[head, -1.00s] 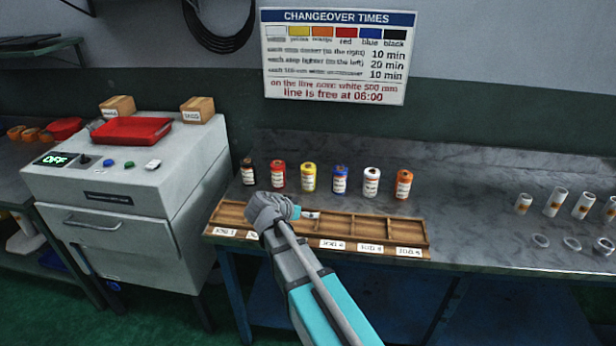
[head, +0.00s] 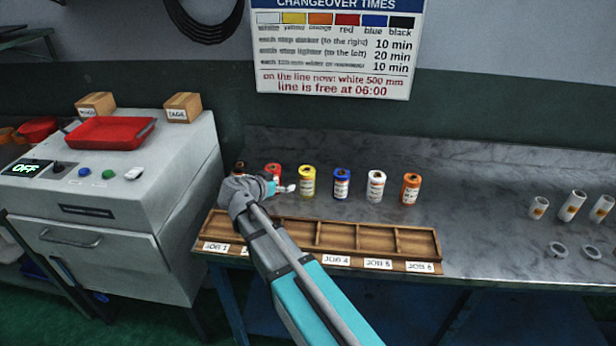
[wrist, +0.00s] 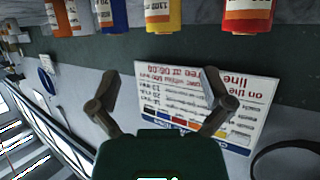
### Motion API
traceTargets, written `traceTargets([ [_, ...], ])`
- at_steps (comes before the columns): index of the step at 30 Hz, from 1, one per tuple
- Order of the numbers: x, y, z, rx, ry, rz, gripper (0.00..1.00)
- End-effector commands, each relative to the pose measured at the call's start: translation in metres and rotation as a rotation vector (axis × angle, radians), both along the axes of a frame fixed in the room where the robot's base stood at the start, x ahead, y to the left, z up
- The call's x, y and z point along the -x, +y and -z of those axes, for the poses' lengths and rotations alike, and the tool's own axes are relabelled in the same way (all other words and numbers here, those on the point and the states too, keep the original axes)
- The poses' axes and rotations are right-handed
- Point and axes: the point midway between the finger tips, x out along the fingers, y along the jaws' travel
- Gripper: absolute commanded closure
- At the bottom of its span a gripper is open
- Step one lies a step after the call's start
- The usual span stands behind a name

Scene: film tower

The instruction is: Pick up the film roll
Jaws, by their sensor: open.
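Film rolls stand upright in a row on the grey marble bench. The red roll (head: 273,171) is partly covered by my gripper (head: 287,188), and the black roll (head: 238,168) shows only its top behind my wrist. The yellow roll (head: 307,183), blue roll (head: 342,184), white roll (head: 375,186) and orange roll (head: 411,188) stand to the right. In the wrist view, which is upside down, my gripper (wrist: 160,88) is open with nothing between its fingers. The red roll (wrist: 248,15) and yellow roll (wrist: 175,15) show at its top edge.
A wooden tray (head: 437,240) with labelled compartments lies at the bench's front edge, partly under my arm. White tubes (head: 572,205) and rings (head: 557,249) are at the right. A grey machine (head: 120,230) with a red tray (head: 110,134) stands left. A sign (head: 335,50) hangs behind.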

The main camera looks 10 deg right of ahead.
Motion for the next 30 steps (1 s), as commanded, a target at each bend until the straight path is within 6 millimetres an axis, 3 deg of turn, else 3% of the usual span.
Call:
traceTargets([
  [17,-0.003,-0.005,0.001,0.000,-0.004,0.007,0.00],
  [30,-0.035,-0.042,0.023,0.000,-0.003,0.010,0.00],
])
